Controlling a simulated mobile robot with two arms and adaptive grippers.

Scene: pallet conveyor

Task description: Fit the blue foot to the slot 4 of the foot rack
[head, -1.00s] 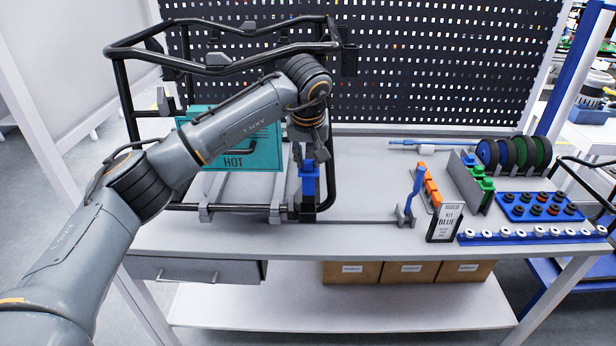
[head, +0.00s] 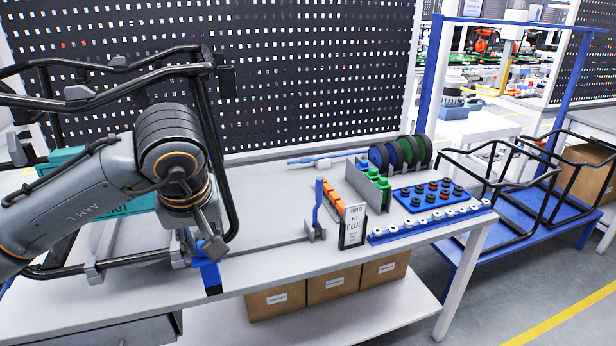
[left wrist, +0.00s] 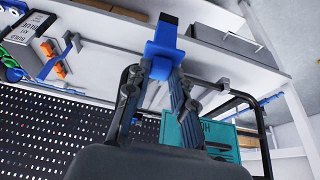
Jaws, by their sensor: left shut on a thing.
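My left gripper (head: 204,244) is shut on the blue foot (head: 207,270), a blue block with a dark end, over the front part of the workbench near the black tube frame. In the left wrist view, the blue foot (left wrist: 164,43) sits between the fingertips (left wrist: 162,70), its dark end pointing away from the gripper. A grey rack holds a row of orange pieces (head: 334,195), and another holds green pieces (head: 379,180). No slot numbers are readable, so I cannot tell which is the foot rack. My right gripper is not in view.
A blue upright lever (head: 318,203) and a BUILD KIT BLUE sign (head: 353,225) stand mid-bench. The bench between is mostly clear.

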